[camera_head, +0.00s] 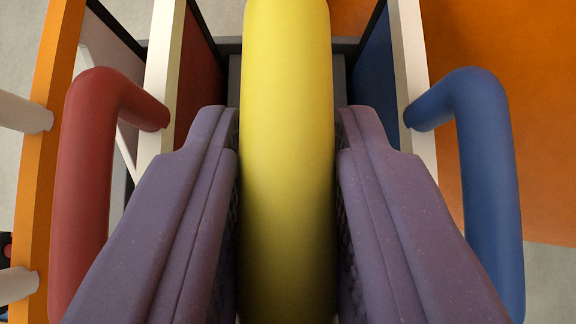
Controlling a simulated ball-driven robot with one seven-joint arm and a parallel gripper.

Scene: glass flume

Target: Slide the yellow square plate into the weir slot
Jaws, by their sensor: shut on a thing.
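My gripper (288,125) has two purple fingers, shut on a thick, rounded yellow bar (287,60). The bar runs down the middle of the camera view between the fingers and looks like the handle of the yellow square plate. The plate itself is hidden below or behind it. Beyond the bar is a dark grey channel (234,78) between two pale edges. I cannot tell whether the plate is inside the weir slot or above it.
A red handle (82,190) stands close on the left and a blue handle (492,190) close on the right. Pale rails (163,75) flank the channel. An orange beam (45,130) is at far left, an orange surface (510,120) at right.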

